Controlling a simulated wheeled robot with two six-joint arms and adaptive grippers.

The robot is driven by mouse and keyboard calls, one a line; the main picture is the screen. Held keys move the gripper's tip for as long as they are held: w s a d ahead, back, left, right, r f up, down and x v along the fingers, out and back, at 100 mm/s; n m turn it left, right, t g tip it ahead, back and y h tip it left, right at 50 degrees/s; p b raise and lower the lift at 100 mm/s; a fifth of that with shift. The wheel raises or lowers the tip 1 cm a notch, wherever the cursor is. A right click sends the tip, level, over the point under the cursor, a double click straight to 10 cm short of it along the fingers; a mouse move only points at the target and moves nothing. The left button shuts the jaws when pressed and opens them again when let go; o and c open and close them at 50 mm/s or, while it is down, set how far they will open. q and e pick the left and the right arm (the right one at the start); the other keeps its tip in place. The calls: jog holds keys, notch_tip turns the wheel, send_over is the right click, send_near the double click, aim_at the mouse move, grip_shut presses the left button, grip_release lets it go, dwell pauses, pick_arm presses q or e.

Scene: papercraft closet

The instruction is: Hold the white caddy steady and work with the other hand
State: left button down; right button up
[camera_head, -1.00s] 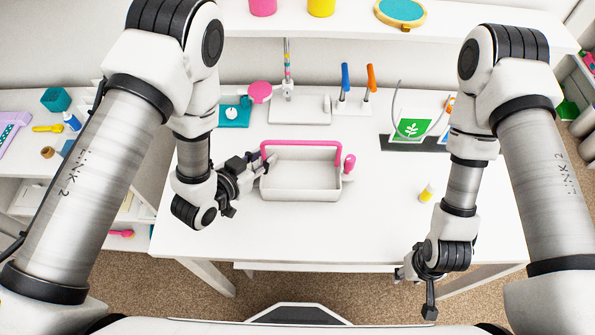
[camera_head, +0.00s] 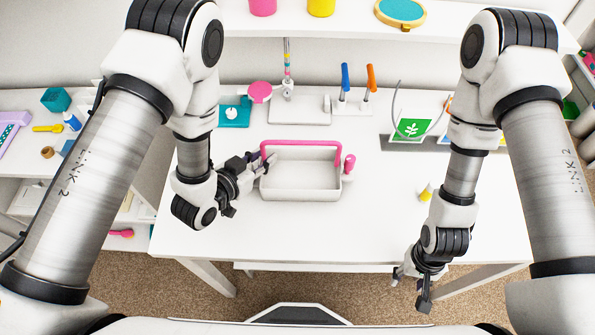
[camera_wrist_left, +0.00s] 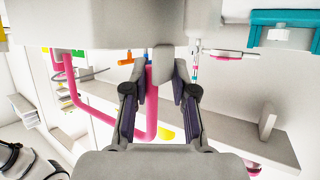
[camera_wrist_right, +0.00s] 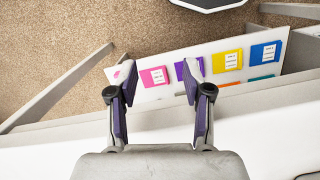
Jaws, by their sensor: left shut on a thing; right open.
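The white caddy (camera_head: 300,188) with a pink handle (camera_head: 300,143) stands upright near the middle of the table. A pink-headed item (camera_head: 349,163) is at its right end. My left gripper (camera_head: 262,163) is shut on the caddy's left end. In the left wrist view, the left fingers (camera_wrist_left: 160,80) reach to the caddy's pale wall, with the pink handle (camera_wrist_left: 152,125) showing between them. My right gripper (camera_head: 400,273) is open and empty at the table's front edge, away from the caddy. Its open fingers (camera_wrist_right: 156,76) show in the right wrist view.
A yellow-and-white bottle (camera_head: 425,193) stands right of the caddy, partly behind my right arm. Behind are a white tray (camera_head: 300,117), blue (camera_head: 345,77) and orange (camera_head: 371,77) handled tools, and a green leaf card (camera_head: 412,128). The table's front middle is clear.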

notch_tip(320, 180, up, 4)
jog(key=s+m+g, duration=0.1)
jog(key=m+g, duration=0.2)
jog(key=m, duration=0.1)
jog(key=m+t+y, duration=0.3)
jog(key=m+y, duration=0.1)
jog(key=m, duration=0.3)
send_near(352, 158)
jog(key=x, duration=0.9)
jog(key=shift+a+f, duration=0.1)
jog(key=shift+f, duration=0.15)
jog(key=shift+s+a+f, duration=0.1)
jog(key=shift+a+f, duration=0.1)
jog(key=shift+f, duration=0.25)
jog(key=c, duration=0.8)
jog(key=shift+c, duration=0.2)
